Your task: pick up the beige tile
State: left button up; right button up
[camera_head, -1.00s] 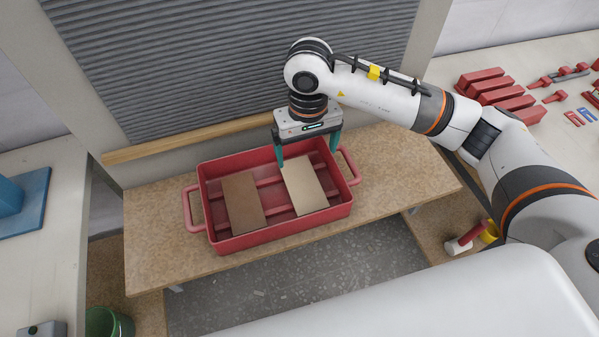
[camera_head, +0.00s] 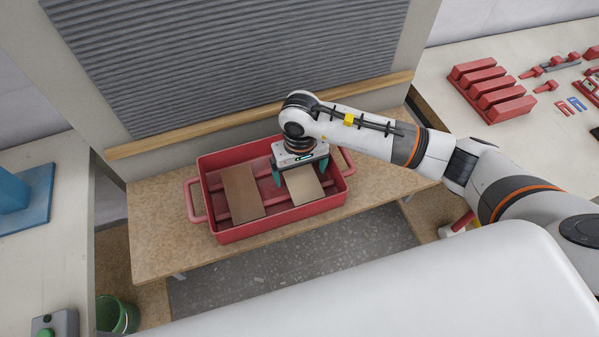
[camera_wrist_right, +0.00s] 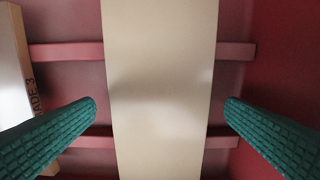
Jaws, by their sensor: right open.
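The beige tile (camera_head: 306,187) lies in the right part of a red crate (camera_head: 257,229), across the crate's raised ribs. In the right wrist view the beige tile (camera_wrist_right: 162,90) runs top to bottom through the middle. My right gripper (camera_head: 300,177) is open and low over the tile, inside the crate. Its two green fingers (camera_wrist_right: 162,110) stand one on each side of the tile, with a gap on both sides. The gripper hides the tile's far end in the head view. My left gripper is not in view.
A brown tile (camera_head: 242,193) lies in the crate to the left, and its printed edge (camera_wrist_right: 30,90) shows in the wrist view. The crate's walls surround the gripper closely. The crate stands on a wooden bench (camera_head: 160,232). Red blocks (camera_head: 492,90) lie on the right-hand counter.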

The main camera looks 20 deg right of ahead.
jog(key=c, duration=1.2)
